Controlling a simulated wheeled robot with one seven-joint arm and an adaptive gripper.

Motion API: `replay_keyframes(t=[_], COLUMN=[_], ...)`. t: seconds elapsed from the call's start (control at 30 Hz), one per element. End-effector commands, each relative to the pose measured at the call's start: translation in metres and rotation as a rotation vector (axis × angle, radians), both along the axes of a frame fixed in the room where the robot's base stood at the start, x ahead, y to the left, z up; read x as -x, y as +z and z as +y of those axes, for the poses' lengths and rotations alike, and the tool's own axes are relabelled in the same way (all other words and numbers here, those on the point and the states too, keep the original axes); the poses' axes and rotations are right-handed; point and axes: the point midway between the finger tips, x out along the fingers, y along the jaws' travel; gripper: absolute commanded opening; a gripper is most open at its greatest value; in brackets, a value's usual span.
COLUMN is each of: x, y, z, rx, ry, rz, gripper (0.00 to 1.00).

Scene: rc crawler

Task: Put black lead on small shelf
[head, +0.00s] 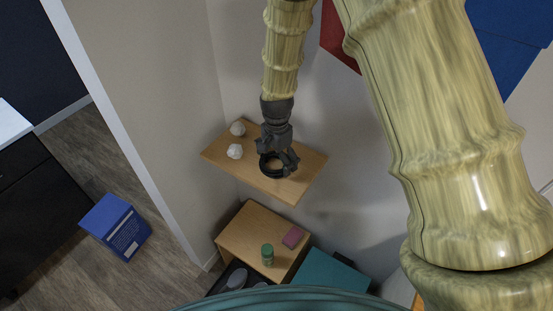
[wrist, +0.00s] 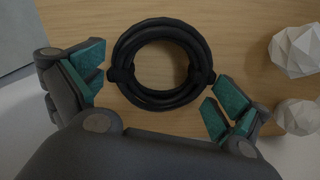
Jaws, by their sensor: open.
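The black lead (wrist: 119,75) is a coiled ring lying on the small wooden shelf (wrist: 75,18), and it also shows in the head view (head: 264,168). My gripper (wrist: 155,88) is open above the shelf, with its teal-padded fingers apart on either side of the coil. The right finger's tip appears close to the coil's right edge; I cannot tell whether it touches. In the head view my gripper (head: 281,166) covers part of the coil on the shelf (head: 305,180).
Two white faceted ornaments (head: 235,151) (head: 238,128) stand on the shelf's left part. Below is a wooden cabinet top (head: 240,235) with a green jar (head: 267,254) and a pink block (head: 293,237). A blue box (head: 117,226) stands on the floor at left. Walls border the shelf.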

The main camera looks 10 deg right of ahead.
Motion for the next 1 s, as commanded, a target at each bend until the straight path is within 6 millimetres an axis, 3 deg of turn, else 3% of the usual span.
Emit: replay_keyframes(t=[0.37, 1.0], x=[-0.001, -0.001], y=[0.017, 0.095], z=[0.000, 0.000], rx=[0.000, 0.001], ry=[-0.001, 0.000], rz=[-0.002, -0.003], gripper=[1.00, 1.00])
